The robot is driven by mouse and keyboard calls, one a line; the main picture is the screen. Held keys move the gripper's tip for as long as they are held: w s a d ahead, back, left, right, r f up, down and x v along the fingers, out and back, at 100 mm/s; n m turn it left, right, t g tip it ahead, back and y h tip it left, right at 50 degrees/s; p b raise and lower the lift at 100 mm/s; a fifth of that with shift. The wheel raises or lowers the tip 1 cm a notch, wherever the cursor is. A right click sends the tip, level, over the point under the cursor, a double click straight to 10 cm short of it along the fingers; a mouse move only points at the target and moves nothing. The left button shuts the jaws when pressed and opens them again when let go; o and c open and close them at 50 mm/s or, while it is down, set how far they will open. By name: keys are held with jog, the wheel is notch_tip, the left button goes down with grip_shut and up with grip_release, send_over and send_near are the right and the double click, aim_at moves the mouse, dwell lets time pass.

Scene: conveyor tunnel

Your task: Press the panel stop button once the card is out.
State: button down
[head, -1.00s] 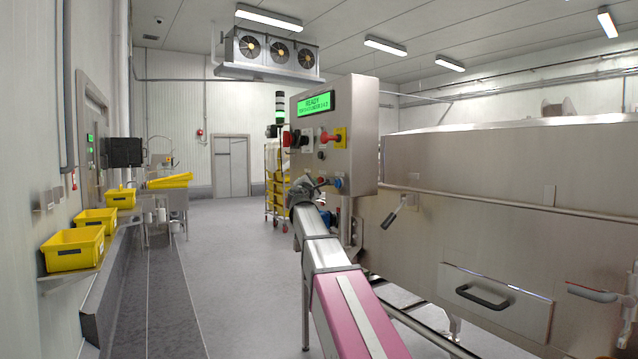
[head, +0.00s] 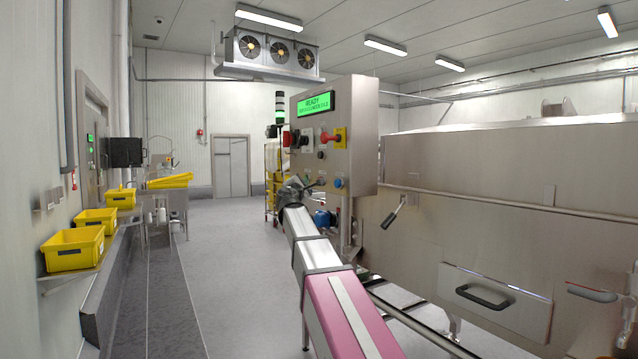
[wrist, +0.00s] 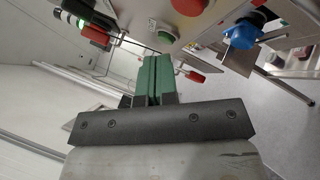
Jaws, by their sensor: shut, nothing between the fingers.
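The grey control panel (head: 361,110) stands centre-right in the head view with a lit green READY display (head: 317,103). Its face has a red control on a yellow plate (head: 340,138), a red control (head: 288,138) at the left edge and a blue button (head: 338,183) low down. My gripper (head: 318,181) is in front of the panel's lower left part, small and partly hidden by my arm. In the wrist view its green fingers (wrist: 154,62) are shut and empty. A red button (wrist: 190,5) and a green button (wrist: 165,38) show past the fingertips, apart from them. I cannot make out a card.
A large steel machine housing (head: 510,170) fills the right, with a lever (head: 393,212) and a handled door (head: 490,297). Yellow bins (head: 72,250) stand on shelves at the left. The floor (head: 235,270) left of my arm is clear.

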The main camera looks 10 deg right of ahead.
jog(key=shift+s+a, duration=0.2)
jog(key=shift+a, duration=0.35)
jog(key=shift+s+a, duration=0.2)
jog(key=shift+a, duration=0.35)
jog(key=s+d+f+m+g+y, duration=0.1)
jog(key=s+d+f+m+g, duration=0.25)
jog(key=f, duration=1.05)
jog(key=s+d+f+m+g+y, duration=0.1)
jog(key=s+f+m+g, duration=0.4)
jog(key=f, duration=0.8)
jog(key=s+d+f+m+g+y, duration=0.1)
jog(key=s+d+f+m+g, duration=0.3)
jog(key=f, duration=1)
jog(key=s+a+f+m+g+y, duration=0.2)
jog(key=s+a+f+m+y, duration=0.1)
jog(key=s+f, duration=0.7)
jog(key=s+a+f+m+g+y, duration=0.3)
jog(key=s+f, duration=0.8)
jog(key=s, duration=0.3)
jog(key=shift+a+f+g+y, duration=0.25)
jog(key=shift+f+g+y, duration=0.05)
jog(key=shift+g, duration=0.05)
